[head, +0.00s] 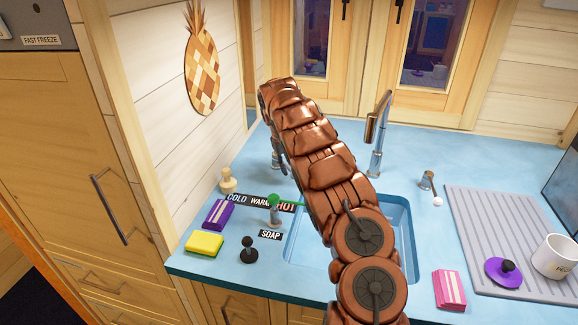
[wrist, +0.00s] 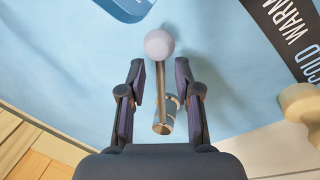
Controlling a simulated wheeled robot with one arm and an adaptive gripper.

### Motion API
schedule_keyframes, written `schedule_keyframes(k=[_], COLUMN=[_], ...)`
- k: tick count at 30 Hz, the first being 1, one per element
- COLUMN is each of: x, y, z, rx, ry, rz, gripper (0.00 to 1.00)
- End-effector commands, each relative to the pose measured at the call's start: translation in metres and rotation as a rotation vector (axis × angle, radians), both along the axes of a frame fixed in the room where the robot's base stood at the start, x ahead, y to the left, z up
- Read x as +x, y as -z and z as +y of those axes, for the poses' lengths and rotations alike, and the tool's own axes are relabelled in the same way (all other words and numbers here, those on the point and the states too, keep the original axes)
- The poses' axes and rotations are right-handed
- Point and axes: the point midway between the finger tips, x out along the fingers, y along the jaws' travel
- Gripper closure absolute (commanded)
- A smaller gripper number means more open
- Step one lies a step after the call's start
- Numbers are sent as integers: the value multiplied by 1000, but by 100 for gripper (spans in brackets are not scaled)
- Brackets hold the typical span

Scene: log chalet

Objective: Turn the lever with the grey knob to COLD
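The lever has a pale grey round knob (wrist: 159,44) and a thin metal rod that runs down to a chrome base (wrist: 163,124) in the wrist view. My gripper (wrist: 160,75) is open, with one finger on each side of the rod. The knob lies just beyond the fingertips, and I see no clear contact. A dark label (wrist: 285,25) reading COLD and WARM is to the right in the wrist view. The head view shows the same label with COLD, WARM and HOT (head: 240,198). My arm hides the grey knob and most of my gripper there.
A lever with a green knob (head: 272,200) stands by the SOAP label. A wooden peg-shaped object (head: 227,180) is beside the COLD end. A purple sponge (head: 218,214), yellow sponge (head: 204,244) and black-knobbed stopper (head: 249,250) lie left of the sink (head: 402,215). The faucet (head: 378,133) stands behind it.

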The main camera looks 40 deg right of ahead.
Motion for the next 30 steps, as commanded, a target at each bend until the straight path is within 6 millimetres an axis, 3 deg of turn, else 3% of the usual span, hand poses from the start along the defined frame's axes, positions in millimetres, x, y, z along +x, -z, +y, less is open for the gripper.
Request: schedule_keyframes(k=[9, 30], x=[0, -2], y=[0, 2], z=[0, 2], rx=[0, 3], ry=[0, 18], rz=[1, 7], gripper=[100, 100])
